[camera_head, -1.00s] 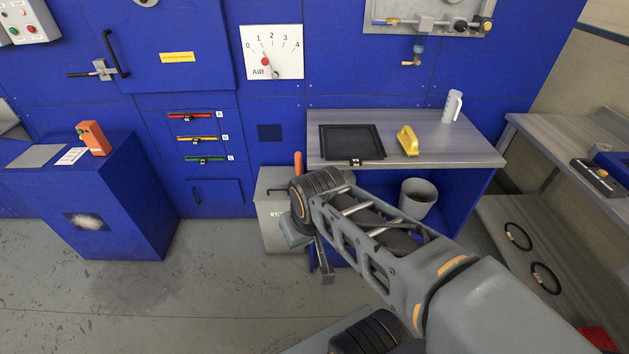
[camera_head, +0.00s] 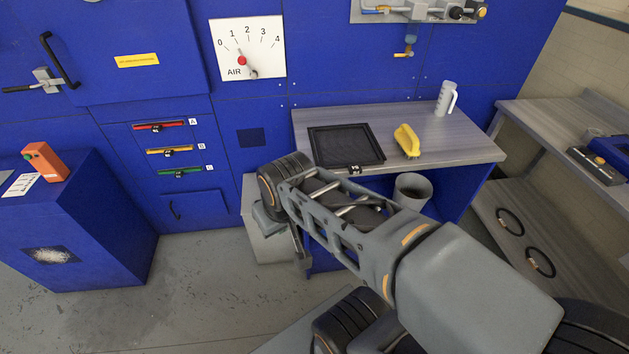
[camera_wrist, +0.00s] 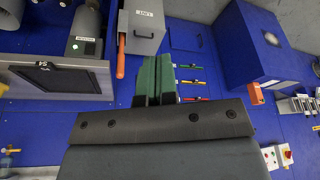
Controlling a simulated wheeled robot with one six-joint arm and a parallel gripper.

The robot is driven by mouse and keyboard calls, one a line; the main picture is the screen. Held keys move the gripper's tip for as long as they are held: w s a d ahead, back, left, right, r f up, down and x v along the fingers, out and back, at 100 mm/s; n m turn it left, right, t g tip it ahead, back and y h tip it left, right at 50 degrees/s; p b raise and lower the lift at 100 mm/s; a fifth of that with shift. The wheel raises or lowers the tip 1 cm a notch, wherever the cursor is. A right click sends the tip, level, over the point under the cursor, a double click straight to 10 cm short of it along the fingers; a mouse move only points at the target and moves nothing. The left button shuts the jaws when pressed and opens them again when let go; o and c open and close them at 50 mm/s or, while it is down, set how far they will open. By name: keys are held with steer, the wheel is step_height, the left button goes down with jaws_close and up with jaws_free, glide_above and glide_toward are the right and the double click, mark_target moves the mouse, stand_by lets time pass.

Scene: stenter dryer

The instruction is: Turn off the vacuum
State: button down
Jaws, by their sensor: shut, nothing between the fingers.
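The vacuum (camera_wrist: 86,30) is a grey cylinder with a small label in the upper left of the wrist view. A round green spot (camera_wrist: 76,46) shows on it. I cannot make it out in the head view, where my arm covers the space under the bench. My gripper (camera_wrist: 154,72) shows in the wrist view with its green fingers together and empty. It is to the right of the vacuum in that view and apart from it. In the head view my gripper (camera_head: 302,258) hangs low in front of the bench, partly hidden by my arm.
A grey lint box (camera_wrist: 146,28) with an orange handle (camera_wrist: 121,57) stands between vacuum and fingers in the wrist view. A grey bucket (camera_head: 412,188) is below. Floor at left is clear.

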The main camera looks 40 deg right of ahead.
steer(key=w+d+f+n+t+h+p, duration=0.1)
steer(key=w+d+n+h+p, duration=0.1)
steer(key=w+d, duration=0.35)
steer(key=w+d+f+n+t+h+p, duration=0.1)
steer(key=w+d, duration=0.1)
steer(key=d, duration=0.6)
steer(key=w+d+n+t+h+p, duration=0.1)
steer(key=w+d+n+h+p, duration=0.15)
steer(key=d, duration=0.45)
steer(key=s+d+f+n+y+p, duration=0.1)
steer(key=d+f+n+y, duration=0.1)
steer(key=f, duration=0.3)
steer(key=s+d+f+n+t+y+p, duration=0.1)
steer(key=d+f+n+y, duration=0.1)
steer(key=f+n+y, duration=0.2)
step_height(320, 180, down, 2)
steer(key=shift+s+d+f+y, duration=0.15)
steer(key=shift+s+f+y, duration=0.2)
steer(key=shift+y, duration=0.3)
